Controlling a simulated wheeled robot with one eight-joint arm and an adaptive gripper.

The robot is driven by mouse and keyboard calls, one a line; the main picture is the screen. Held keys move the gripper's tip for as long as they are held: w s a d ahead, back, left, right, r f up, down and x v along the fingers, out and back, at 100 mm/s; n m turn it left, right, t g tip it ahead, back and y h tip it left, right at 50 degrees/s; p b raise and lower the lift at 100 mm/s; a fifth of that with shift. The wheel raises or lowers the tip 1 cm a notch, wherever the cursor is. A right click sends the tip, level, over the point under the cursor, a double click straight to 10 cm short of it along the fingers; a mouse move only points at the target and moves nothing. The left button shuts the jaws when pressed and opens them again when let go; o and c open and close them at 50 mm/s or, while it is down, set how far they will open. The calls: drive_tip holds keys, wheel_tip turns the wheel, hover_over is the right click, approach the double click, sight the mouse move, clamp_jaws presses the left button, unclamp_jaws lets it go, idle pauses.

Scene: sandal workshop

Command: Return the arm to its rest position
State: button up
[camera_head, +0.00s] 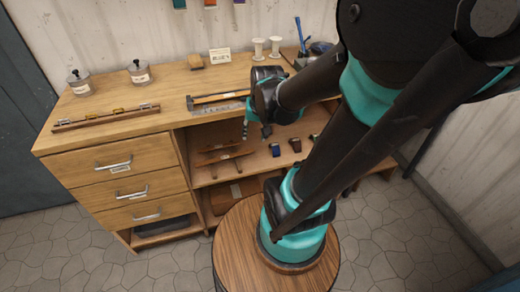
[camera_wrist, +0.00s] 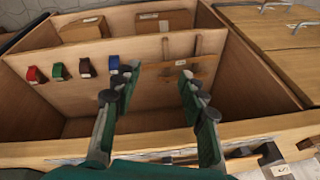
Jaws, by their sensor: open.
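My arm reaches from its round wooden-topped base over the workbench (camera_head: 165,112) in the head view. My gripper (camera_head: 256,132) points down in front of the bench's front edge, by the open shelves. In the wrist view my gripper (camera_wrist: 155,75) has its two green fingers spread wide. Nothing is between the fingers. The shelf board (camera_wrist: 120,100) lies beyond the fingertips, and I cannot tell the exact gap.
Small red (camera_wrist: 36,75), green (camera_wrist: 59,71), blue (camera_wrist: 87,67) and brown items sit on the shelf. A hammer-like tool (camera_head: 215,97) lies near the bench's front edge. Two jars, a rack (camera_head: 105,117) and two white spools (camera_head: 266,48) stand on top. Drawers (camera_head: 130,187) are at left.

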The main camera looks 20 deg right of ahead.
drive_tip(key=s+f+n, duration=0.2)
drive_tip(key=s, duration=0.1)
drive_tip(key=s+f+n, duration=0.1)
drive_tip(key=shift+s+d+f+t+h, duration=0.25)
drive_tip(key=shift+f+t+h, duration=0.15)
